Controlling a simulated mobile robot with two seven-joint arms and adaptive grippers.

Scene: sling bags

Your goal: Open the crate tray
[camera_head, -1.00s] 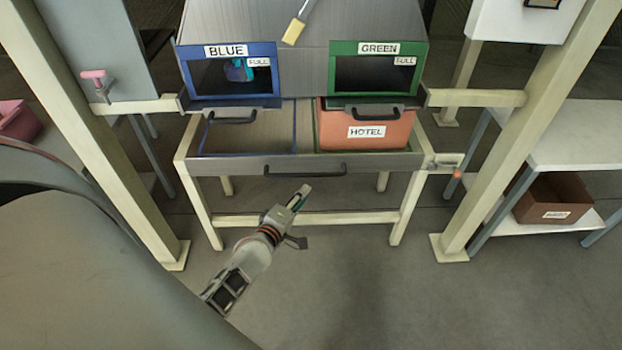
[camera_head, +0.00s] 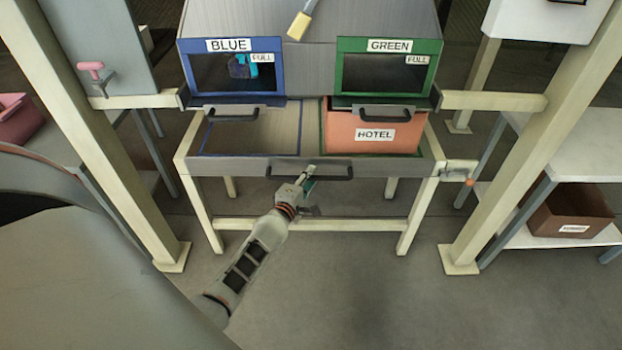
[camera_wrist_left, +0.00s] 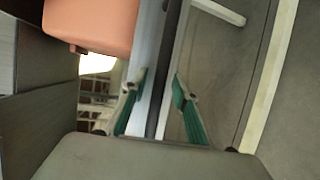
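The crate tray (camera_head: 225,167) is a grey tray on cream legs below the two bins, with a black bar handle (camera_head: 335,177) on its front. An orange crate labelled HOTEL (camera_head: 350,133) sits in its green-outlined right bay; the blue-outlined left bay is empty. My left gripper (camera_head: 308,178) is at the left half of the handle. In the left wrist view its green-padded fingers (camera_wrist_left: 158,90) are apart, with a dark bar, seemingly the handle, between them. Contact cannot be told. The orange crate (camera_wrist_left: 90,22) shows at upper left there. My right gripper is not in view.
Blue (camera_head: 235,110) and green (camera_head: 385,98) framed bins with handles hang above the tray. A knob with an orange tip (camera_head: 468,182) sits at the tray's right end. Cream posts stand on both sides. A brown box (camera_head: 570,213) is on the right shelf. The floor in front is clear.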

